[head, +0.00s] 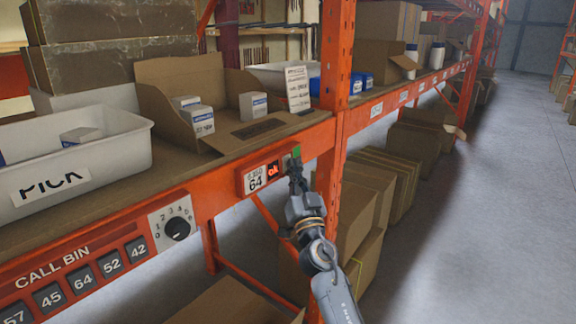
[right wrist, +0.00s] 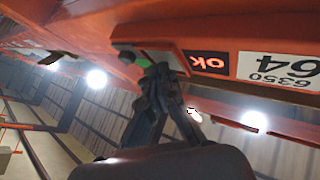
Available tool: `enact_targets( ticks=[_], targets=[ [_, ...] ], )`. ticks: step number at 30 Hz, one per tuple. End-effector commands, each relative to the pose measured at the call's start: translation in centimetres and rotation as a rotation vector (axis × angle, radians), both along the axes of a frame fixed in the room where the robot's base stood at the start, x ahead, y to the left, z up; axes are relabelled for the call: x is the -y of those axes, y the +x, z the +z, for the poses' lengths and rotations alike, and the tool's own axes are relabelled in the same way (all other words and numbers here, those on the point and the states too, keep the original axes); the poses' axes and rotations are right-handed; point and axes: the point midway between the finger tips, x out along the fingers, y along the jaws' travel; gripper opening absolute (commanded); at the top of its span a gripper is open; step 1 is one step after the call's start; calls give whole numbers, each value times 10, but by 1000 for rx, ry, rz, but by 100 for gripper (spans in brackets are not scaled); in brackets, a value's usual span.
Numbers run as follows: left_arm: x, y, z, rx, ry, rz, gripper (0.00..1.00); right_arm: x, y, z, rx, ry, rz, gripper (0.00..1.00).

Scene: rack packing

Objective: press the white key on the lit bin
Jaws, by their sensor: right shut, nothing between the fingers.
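The bin unit is on the orange shelf beam. Its label reads 6350 and 64 (head: 256,180), and a small display (head: 273,170) shows "ok" in red. A green part (head: 296,151) is at its right end. In the right wrist view the display (right wrist: 210,63), the label (right wrist: 278,68) and the green part (right wrist: 127,57) show upside down. My right gripper (head: 294,165) is shut and empty, with its tips at the unit beside the display. The tips (right wrist: 158,72) cover the place beside the green part, so the white key is not clearly visible. I cannot tell whether they touch it.
An orange upright (head: 333,120) stands just right of the unit. An open cardboard bin (head: 170,85) with small boxes and a white tote (head: 120,140) are on the shelf. A dial (head: 177,228) and several numbered call keys (head: 82,279) are at left. The aisle floor (head: 470,220) is clear.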

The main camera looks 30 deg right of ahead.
Motion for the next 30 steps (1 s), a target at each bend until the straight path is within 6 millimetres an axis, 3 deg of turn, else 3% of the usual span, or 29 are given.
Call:
enact_targets(
  ticks=[30],
  targets=[
    [0,0,4,1,0,0,79,6,-16,-1,-1,0,1,0]
  ],
)
